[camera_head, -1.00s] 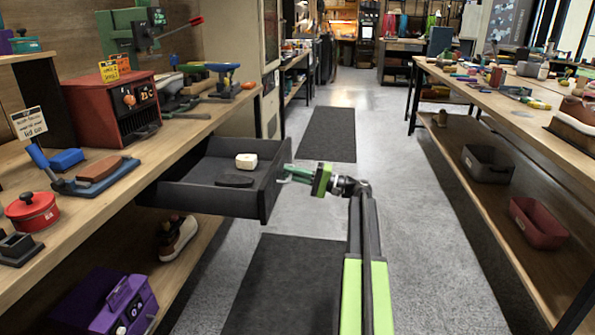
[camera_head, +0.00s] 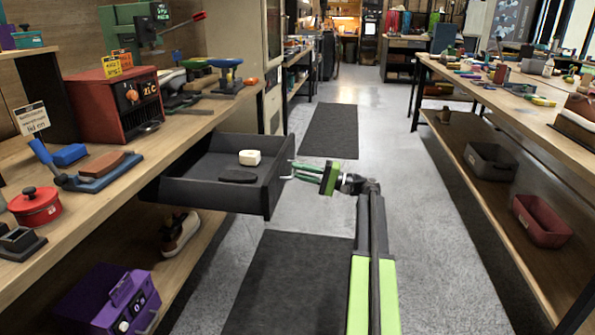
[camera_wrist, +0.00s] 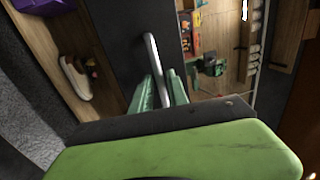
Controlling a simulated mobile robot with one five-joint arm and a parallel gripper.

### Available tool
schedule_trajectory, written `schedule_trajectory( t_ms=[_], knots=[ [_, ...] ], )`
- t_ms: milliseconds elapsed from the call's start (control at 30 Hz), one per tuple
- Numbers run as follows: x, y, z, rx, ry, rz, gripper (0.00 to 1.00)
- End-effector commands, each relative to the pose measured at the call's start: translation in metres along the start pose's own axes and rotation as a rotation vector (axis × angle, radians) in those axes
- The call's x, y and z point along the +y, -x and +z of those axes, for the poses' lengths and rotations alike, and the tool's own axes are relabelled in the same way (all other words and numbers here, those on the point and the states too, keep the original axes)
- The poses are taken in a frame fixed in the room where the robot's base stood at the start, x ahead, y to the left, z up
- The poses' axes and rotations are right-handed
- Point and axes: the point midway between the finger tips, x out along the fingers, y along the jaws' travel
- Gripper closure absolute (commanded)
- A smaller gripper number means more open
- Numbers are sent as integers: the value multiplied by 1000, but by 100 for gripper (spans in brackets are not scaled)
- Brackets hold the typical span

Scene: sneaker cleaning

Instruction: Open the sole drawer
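The sole drawer (camera_head: 215,197) is a dark grey drawer pulled well out from under the left bench. It holds a white block (camera_head: 250,158) and a flat dark oval piece (camera_head: 237,176). In the wrist view its dark front (camera_wrist: 138,35) carries a pale bar handle (camera_wrist: 152,50). My gripper (camera_head: 291,171) is just right of the drawer front, its two green fingers visibly apart. In the wrist view the fingers (camera_wrist: 159,82) lie on either side of the handle bar. Contact with the bar cannot be made out.
The left bench (camera_head: 95,205) carries a red machine (camera_head: 115,105), a red pot (camera_head: 35,206) and tools. A shoe (camera_head: 180,235) and a purple box (camera_head: 110,302) sit on its lower shelf. A long table (camera_head: 500,100) stands at the right. The aisle floor between is clear.

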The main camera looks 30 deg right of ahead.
Motion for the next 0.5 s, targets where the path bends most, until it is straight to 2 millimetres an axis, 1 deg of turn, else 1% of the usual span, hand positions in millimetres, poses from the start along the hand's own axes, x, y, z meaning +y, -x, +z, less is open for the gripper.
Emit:
schedule_trajectory(
  t_ms=[33,300,400,500],
  knots=[
    [2,12,0,2,1,0,80],
    [3,89,-1,1,1,0,80],
    [3,115,-1,0,0,0,80],
    [3,135,0,-2,0,0,80]
  ],
)
